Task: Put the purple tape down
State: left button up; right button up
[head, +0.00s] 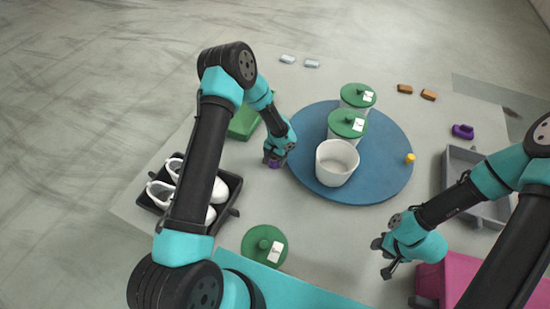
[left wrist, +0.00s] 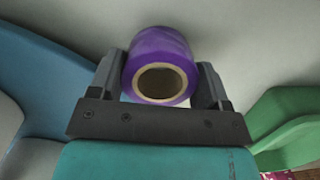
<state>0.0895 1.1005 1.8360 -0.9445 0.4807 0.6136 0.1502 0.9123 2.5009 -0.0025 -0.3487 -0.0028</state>
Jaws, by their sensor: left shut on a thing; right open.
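The purple tape (left wrist: 160,52) is a roll with a tan core, held between the two fingers of my left gripper (left wrist: 162,85) in the left wrist view. In the head view the tape (head: 274,164) shows just below my left gripper (head: 275,157), at the left edge of the blue round mat. I cannot tell whether it touches the table. My right gripper (head: 386,258) is open and empty over the table at the lower right.
The blue round mat (head: 385,165) bears white pots, two with green lids, and a yellow piece. A black tray (head: 230,184) of white shoes is at left. A loose green lid (head: 258,243), a green box (head: 243,123), a grey tray (head: 452,169) and a purple object (head: 463,131) stand around.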

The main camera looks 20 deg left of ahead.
pick_arm(q)
jog(key=shift+f, duration=0.1)
jog(key=o, duration=0.7)
jog(key=r, duration=0.4)
jog(key=w+r, duration=0.1)
jog(key=r, duration=0.7)
jog(key=shift+w+d+r, duration=0.1)
jog(key=shift+w+d, duration=0.1)
